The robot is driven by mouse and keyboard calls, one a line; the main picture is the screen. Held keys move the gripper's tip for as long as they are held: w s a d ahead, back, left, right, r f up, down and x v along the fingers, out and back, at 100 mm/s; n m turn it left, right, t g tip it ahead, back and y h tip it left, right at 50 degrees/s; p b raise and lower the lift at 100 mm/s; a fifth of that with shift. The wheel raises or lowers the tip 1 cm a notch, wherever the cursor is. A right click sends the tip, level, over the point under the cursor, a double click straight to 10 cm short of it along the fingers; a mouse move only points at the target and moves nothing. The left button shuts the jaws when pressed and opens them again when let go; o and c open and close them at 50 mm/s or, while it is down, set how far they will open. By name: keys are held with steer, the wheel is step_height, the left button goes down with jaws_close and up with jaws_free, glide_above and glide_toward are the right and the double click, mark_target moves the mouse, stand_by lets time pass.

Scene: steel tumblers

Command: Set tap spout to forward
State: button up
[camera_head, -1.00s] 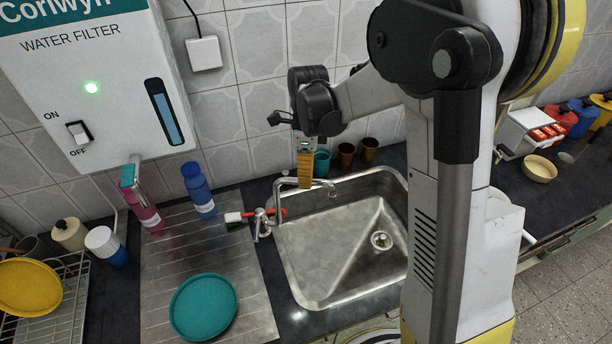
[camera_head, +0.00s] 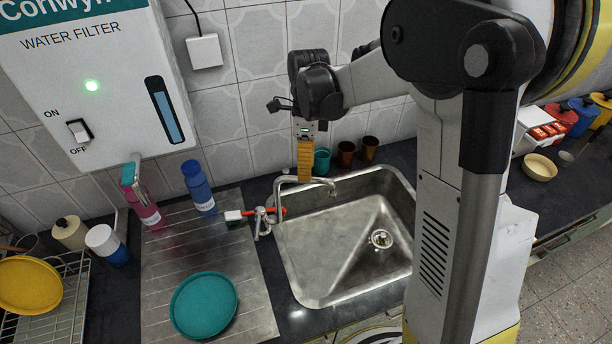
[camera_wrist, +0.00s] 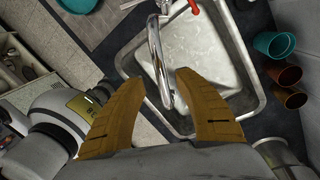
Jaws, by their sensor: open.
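The tap (camera_head: 263,222) stands at the left edge of the steel sink, with a red handle (camera_head: 277,212) beside it. Its chrome spout (camera_head: 318,181) reaches right over the back part of the basin in the head view. My gripper (camera_wrist: 158,77) is open, with two orange fingers spread. In the wrist view the spout (camera_wrist: 155,50) runs into the gap between the fingertips, its end near them. I cannot tell whether a finger touches it. In the head view the orange finger (camera_head: 305,160) is just behind the spout and seems to overlap it.
The sink basin (camera_head: 330,250) is empty apart from its drain. Teal and brown tumblers (camera_head: 346,154) stand behind it. A teal plate (camera_head: 203,305) lies on the drainboard, with blue and pink bottles (camera_head: 199,188) behind. A water filter (camera_head: 95,85) hangs at left.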

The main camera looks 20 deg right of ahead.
step_height(320, 180, up, 9)
steer(key=w, duration=0.1)
steer(key=shift+d, duration=0.3)
steer(key=s+f+n+t+b, duration=0.4)
steer(key=s+n, duration=0.4)
steer(key=n, duration=0.3)
steer(key=s+f+n+t+b, duration=0.4)
steer(key=s+n, duration=0.5)
steer(key=n, duration=0.3)
steer(key=shift+s+a+f+t+h+b, duration=0.25)
steer(key=shift+a+f+t+h+b, duration=0.2)
steer(key=shift+b, duration=0.75)
steer(key=shift+f, duration=0.1)
